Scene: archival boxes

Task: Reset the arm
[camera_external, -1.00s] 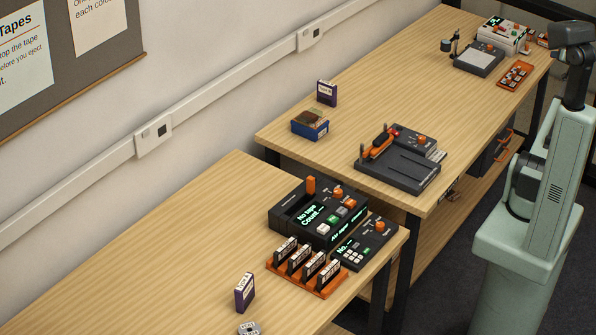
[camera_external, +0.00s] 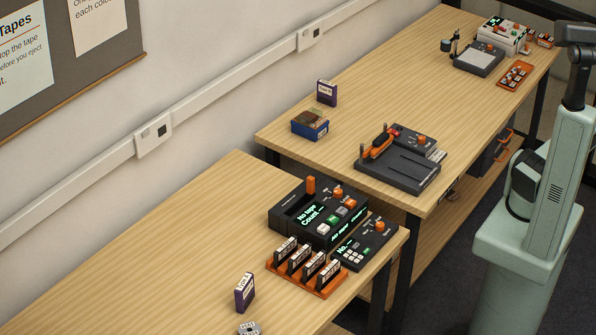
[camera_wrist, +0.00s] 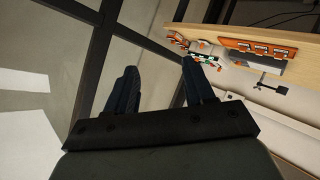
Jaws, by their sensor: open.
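My gripper (camera_wrist: 160,88) shows in the wrist view with its two dark fingers spread apart and nothing between them. It is in the air, away from the tables, with a dark window frame and wall behind it. In the external view my arm stands at the right edge, and the gripper itself is outside that picture.
The front table holds a dark tape machine (camera_external: 295,217), an orange rack (camera_external: 300,278) of tapes and an upright tape box (camera_external: 245,292). The back table holds a dark splicing device (camera_external: 398,172), a blue box (camera_external: 310,125) and an orange tray (camera_external: 515,75) near its far edge.

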